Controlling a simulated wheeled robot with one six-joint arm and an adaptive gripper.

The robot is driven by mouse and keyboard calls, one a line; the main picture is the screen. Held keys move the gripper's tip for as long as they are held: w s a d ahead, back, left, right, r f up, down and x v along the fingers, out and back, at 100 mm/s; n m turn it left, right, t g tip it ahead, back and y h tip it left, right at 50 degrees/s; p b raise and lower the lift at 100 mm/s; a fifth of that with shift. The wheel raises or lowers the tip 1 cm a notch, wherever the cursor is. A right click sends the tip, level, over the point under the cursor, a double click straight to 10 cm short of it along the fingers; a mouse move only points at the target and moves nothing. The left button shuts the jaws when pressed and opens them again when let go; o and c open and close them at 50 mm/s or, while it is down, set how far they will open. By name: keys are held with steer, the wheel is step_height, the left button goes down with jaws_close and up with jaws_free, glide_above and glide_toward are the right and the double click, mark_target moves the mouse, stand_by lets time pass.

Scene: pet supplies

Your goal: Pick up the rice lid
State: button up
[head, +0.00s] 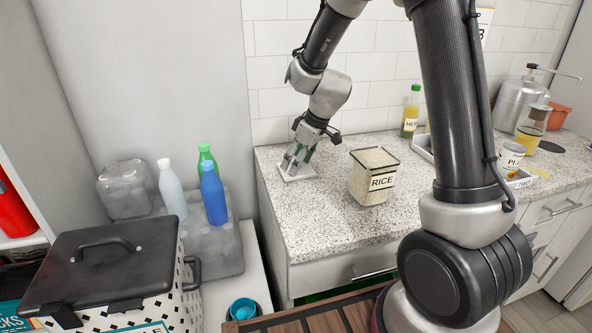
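The rice lid, a flat pale square (300,174), is on the speckled countertop near its left end, against the wall side. My gripper (294,163) points down over the lid, with its fingertips at or very near the lid's top. The fingers hide part of the lid, and I cannot tell whether they are closed on it. The clear square rice container (374,186), labelled RICE, stands upright to the right of the lid. It has a dark rim, and rice shows at its uncovered top.
The countertop (320,215) is clear in front of the lid. A green-capped bottle (411,110) and a white tray (424,148) stand behind the container. Several bottles (213,190) and a black-lidded box (105,262) are at the left. A metal dispenser (517,105) is far right.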

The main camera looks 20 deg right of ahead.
steer(key=shift+s+f, duration=0.15)
steer(key=shift+f, duration=0.1)
steer(key=shift+c, duration=0.3)
